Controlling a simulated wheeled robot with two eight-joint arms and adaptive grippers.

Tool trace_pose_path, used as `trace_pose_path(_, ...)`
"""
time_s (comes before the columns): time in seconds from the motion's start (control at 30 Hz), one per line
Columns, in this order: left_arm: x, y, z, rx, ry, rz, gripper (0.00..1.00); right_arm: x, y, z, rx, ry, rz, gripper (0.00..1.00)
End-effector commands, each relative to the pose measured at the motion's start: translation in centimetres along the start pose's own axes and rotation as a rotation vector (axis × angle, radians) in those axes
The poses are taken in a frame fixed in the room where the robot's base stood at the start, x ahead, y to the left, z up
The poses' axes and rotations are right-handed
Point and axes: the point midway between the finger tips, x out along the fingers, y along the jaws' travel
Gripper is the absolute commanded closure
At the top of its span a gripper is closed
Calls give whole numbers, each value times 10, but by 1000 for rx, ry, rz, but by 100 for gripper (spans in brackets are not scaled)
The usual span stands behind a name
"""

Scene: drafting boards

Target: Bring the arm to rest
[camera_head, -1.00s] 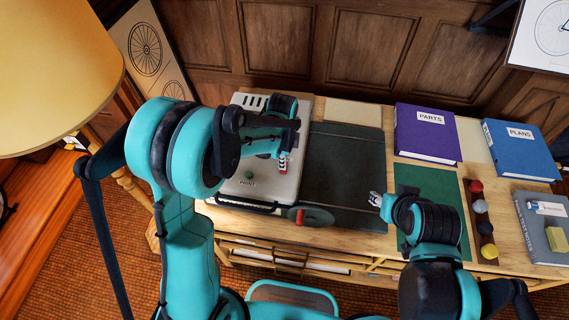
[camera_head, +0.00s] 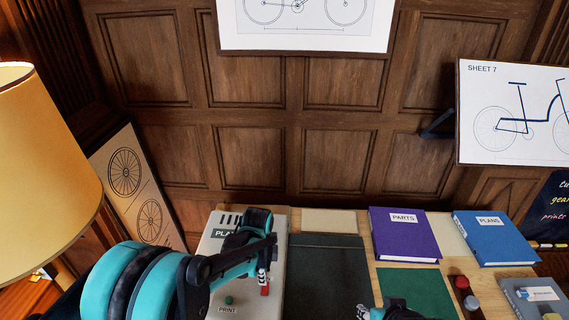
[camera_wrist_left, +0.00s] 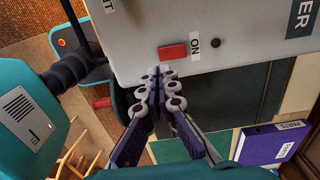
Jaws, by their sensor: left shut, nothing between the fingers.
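My left gripper (camera_head: 262,278) is over the right side of a grey machine (camera_head: 217,245) with a green button (camera_head: 229,300) marked PRINT. In the left wrist view its fingers (camera_wrist_left: 157,73) are shut together with nothing between them. The tips appear close to a red switch (camera_wrist_left: 172,51) beside the word ON; I cannot tell whether they touch it. The switch shows in the head view as a small red patch (camera_head: 265,291). Only the tip of my right gripper (camera_head: 363,313) shows at the bottom edge, and its jaws are not clear.
A dark green board (camera_head: 325,275) lies right of the machine. Purple PARTS (camera_head: 404,238) and blue PLANS (camera_head: 494,238) books, a green mat (camera_head: 415,292) and a grey book (camera_head: 535,295) are farther right. A yellow lamp (camera_head: 45,170) stands at left. Panelled wall (camera_head: 250,155) is behind.

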Motion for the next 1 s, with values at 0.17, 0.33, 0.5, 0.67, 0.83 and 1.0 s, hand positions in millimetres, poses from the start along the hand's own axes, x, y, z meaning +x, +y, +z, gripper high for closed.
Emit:
trace_pose_path(0.17, -8, 8, 6, -94, 7, -37, 100, 9, 0, 6, 0, 0, 0, 60)
trace_pose_path(0.33, -28, 33, 23, -369, 44, -141, 100, 30, 0, 22, 0, 0, 0, 60)
trace_pose_path(0.5, -42, 66, 41, -691, 119, -256, 100, 52, 0, 37, 0, 0, 0, 60)
trace_pose_path(0.67, -40, 101, 55, -988, 220, -353, 100, 71, 0, 51, 0, 0, 0, 60)
trace_pose_path(0.83, -28, 134, 67, -1270, 349, -432, 100, 90, 0, 64, 0, 0, 0, 60)
trace_pose_path(1.0, -17, 152, 74, -1448, 448, -473, 100, 99, 0, 71, 0, 0, 0, 60)
